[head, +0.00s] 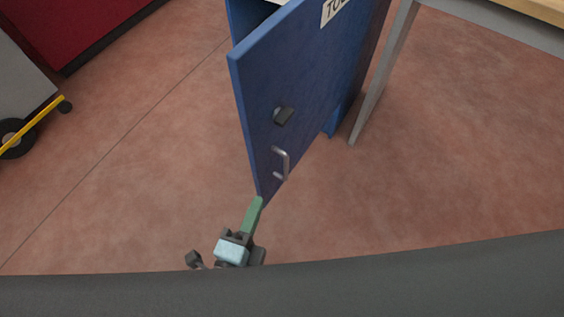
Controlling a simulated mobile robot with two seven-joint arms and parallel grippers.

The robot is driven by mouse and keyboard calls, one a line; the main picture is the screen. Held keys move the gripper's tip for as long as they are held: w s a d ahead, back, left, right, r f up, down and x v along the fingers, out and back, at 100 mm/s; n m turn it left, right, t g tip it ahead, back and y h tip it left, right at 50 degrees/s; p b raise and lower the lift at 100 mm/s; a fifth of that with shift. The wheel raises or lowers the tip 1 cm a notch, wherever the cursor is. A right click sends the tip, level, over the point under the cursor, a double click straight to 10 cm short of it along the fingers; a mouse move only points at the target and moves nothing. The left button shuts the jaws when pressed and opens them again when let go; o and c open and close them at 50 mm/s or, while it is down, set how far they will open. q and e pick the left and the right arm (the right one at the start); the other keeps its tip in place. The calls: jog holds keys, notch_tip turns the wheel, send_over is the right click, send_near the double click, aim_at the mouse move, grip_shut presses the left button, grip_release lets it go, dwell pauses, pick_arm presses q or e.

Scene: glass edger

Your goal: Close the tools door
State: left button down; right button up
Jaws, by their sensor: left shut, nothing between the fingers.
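The blue tools door (295,85) stands ajar from its blue cabinet (342,118), its free edge swung out toward me. A sign, partly cut off by the top of the head view, is on its face. The door has a metal pull handle (284,163) and a dark latch (284,116). My left gripper (257,203) is shut and empty, with its green fingertips at the lower end of the door's free edge. They look very close to it; I cannot tell whether they touch. My right gripper is not in view.
A table with a grey leg (383,75) stands right of the cabinet. A red cabinet (65,30) is at the upper left, and a grey cart with a yellow bar (38,120) and a black wheel at the left. The reddish floor (150,170) between is clear.

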aim_at(262, 155)
pick_arm(q)
jog(key=shift+m+h, duration=0.3)
jog(key=shift+m, duration=0.3)
jog(key=w+p, duration=0.1)
jog(key=w, duration=0.2)
jog(key=w+d+p, duration=0.1)
jog(key=w, duration=0.3)
jog(key=w+d+r+p, duration=0.1)
jog(key=w, duration=0.3)
jog(key=shift+w+d+r+p, duration=0.15)
jog(key=shift+w+p, duration=0.1)
jog(key=shift+p, duration=0.15)
jog(key=shift+w, duration=0.1)
